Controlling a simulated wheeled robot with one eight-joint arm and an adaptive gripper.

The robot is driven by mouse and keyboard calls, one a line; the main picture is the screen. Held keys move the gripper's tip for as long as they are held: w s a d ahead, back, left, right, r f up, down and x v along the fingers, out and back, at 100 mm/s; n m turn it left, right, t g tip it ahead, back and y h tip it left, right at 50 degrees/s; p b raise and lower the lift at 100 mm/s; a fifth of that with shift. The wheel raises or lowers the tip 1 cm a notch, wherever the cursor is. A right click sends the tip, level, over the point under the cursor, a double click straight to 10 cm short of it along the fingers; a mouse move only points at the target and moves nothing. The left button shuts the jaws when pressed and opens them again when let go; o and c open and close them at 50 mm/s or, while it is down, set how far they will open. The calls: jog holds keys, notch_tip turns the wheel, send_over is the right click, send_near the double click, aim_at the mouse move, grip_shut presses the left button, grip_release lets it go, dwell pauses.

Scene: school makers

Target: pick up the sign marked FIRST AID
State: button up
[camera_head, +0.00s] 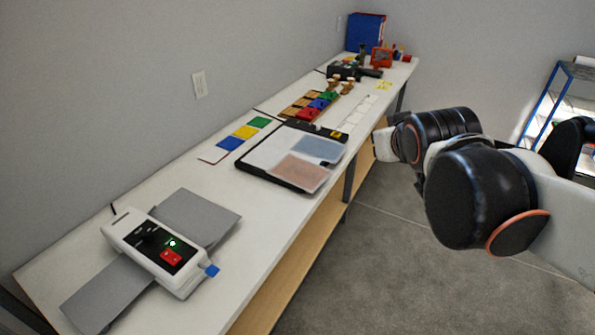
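No sign that I can read as FIRST AID shows in the head view; lettering at this distance is too small to make out. A strip of blue, yellow and green panels (243,133) lies flat on the bench near the wall. A row of small white plates (357,115) lies further back. Small yellow pieces (384,86) with unreadable marks lie beyond them. My arm reaches in from the right, beside the bench's front edge. My gripper's fingers cannot be made out.
A white machine (150,247) with grey sheets stands on the near bench (225,197). A black-framed tray (257,168) holds blue and reddish sheets. Coloured blocks (308,113), tools (345,72) and a blue binder (365,32) are further back. A blue-framed shelf (540,100) stands right. Carpet is clear.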

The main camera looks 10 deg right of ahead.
jog(key=w+d+r+n+t+h+b, duration=0.1)
jog(key=w+d+r+n+t, duration=0.2)
jog(key=w, duration=0.6)
jog(key=w+d+r+n+t+h, duration=0.1)
jog(key=w+d+r+t, duration=0.15)
jog(key=w+d, duration=0.45)
jog(key=w+f+n+t+y+b, duration=0.1)
jog(key=w+f+n+t+y, duration=0.4)
jog(key=w, duration=0.5)
jog(key=n+g+y+b, duration=0.2)
jog(key=n+g+y, duration=0.75)
jog(key=n, duration=0.75)
send_near(322, 180)
jog(key=shift+t+y, duration=0.55)
jog(key=shift+t, duration=0.25)
jog(key=b+x, duration=0.1)
jog(key=x, duration=0.2)
jog(key=f+b+x, duration=0.1)
jog(key=x, duration=0.2)
jog(key=f+b+x, duration=0.1)
jog(key=b+x, duration=0.1)
jog(key=x, duration=0.2)
grip_shut()
jog(key=shift+r, duration=0.1)
